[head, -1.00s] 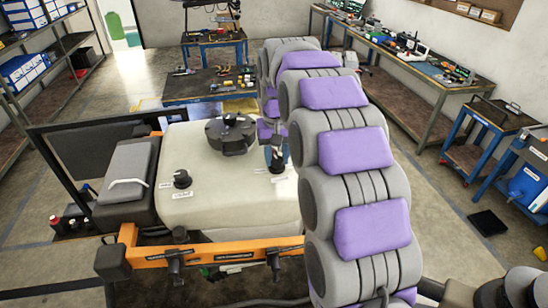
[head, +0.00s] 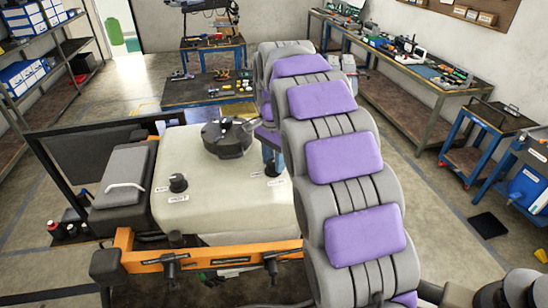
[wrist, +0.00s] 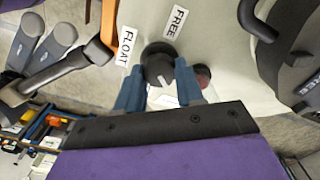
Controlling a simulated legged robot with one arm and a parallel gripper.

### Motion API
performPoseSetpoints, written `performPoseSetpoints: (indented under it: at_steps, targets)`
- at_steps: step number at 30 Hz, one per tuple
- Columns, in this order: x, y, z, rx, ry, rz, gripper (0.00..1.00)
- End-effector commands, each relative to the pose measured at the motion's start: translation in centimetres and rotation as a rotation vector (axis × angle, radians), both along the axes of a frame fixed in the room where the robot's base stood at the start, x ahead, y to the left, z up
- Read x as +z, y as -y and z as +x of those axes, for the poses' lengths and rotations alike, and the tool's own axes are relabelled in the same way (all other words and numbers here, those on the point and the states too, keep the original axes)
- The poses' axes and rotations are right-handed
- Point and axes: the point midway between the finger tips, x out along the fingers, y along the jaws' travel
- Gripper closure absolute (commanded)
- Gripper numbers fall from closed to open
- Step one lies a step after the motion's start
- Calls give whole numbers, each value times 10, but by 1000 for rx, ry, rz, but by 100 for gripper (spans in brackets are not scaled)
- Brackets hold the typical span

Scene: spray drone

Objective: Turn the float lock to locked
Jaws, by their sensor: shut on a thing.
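The float lock is a round black knob (wrist: 158,66) in the middle of the wrist view, on the pale tank top. A white label reading FLOAT (wrist: 126,45) lies to its left, and one reading FREE (wrist: 176,22) lies above it. A pale mark shows on the knob's lower part. My gripper (wrist: 157,82) has its blue fingers on both sides of the knob and is shut on it. In the head view, my arm covers most of the gripper; dark and blue parts show beside the tank's right side. The knob's lower side and any label there are hidden.
In the head view, a second black knob (head: 178,183) stands on the tank's (head: 215,210) left side. A large black cap (head: 227,138) stands near the gripper. An orange frame bar (head: 200,256) runs along the front. A small red part (wrist: 203,76) is beside the right finger.

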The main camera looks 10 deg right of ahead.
Motion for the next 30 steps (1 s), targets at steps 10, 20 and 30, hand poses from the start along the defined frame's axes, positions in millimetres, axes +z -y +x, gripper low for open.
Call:
performPoseSetpoints:
  at_steps: [10, 20, 30]
  targets:
    - [-1, -2, 0, -322, -8, 0, 94]
    - [-1, -3, 2, -563, -3, -1, 94]
    - [-1, -4, 4, -683, 0, -1, 94]
